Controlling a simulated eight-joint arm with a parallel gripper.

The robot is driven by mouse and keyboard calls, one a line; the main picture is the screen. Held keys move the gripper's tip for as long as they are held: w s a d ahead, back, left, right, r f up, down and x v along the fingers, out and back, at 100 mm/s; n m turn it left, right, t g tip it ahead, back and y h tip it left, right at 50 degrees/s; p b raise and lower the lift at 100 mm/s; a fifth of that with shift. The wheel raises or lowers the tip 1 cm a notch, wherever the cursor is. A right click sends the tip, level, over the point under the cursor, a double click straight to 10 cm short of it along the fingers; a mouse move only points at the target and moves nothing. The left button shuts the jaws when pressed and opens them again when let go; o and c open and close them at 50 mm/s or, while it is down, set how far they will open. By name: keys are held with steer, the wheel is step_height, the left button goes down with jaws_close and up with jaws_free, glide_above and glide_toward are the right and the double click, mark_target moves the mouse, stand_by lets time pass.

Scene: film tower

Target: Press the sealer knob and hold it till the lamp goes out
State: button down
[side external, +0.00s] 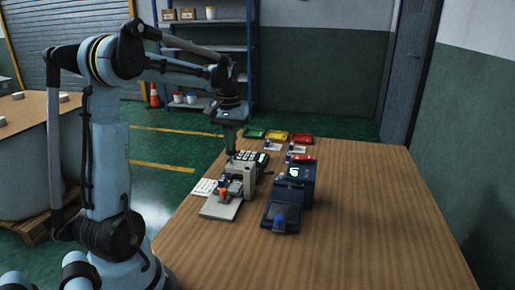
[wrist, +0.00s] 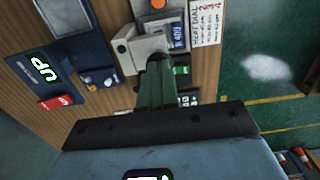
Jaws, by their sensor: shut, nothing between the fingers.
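A beige bench device (side external: 241,180), which I take to be the sealer, stands on the left part of the wooden table. It also shows in the wrist view (wrist: 148,48). An orange round part (side external: 222,184) shows at its front, also at the top edge of the wrist view (wrist: 158,4). My gripper (side external: 230,152) points down with its green fingers shut and empty, over the device's back end. In the wrist view the fingertips (wrist: 158,62) overlap the device's edge; I cannot tell whether they touch it. I cannot make out the knob or a lit lamp for certain.
A dark blue machine (side external: 289,198) with a lit "UP" display (wrist: 40,70) stands close to the right. Green, yellow and red trays (side external: 277,136) are at the far edge. The table's right side is clear.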

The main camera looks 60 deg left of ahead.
steer(key=shift+f, duration=1.15)
stand_by(1.4)
steer(key=shift+r, duration=4)
steer(key=shift+w+d, duration=0.1)
steer(key=shift+d, duration=0.3)
steer(key=s+d+f+m+t, duration=0.1)
steer(key=d+f+m+t, duration=0.1)
steer(key=d, duration=0.6)
steer(key=s+d+f+m+t, duration=0.1)
steer(key=d+m, duration=0.3)
steer(key=d, duration=0.4)
steer(key=s+d+f+m+t, duration=0.2)
steer(key=d+f+m+t, duration=0.1)
steer(key=d, duration=0.5)
steer(key=shift+d+f+t, duration=0.25)
steer(key=shift+t, duration=0.35)
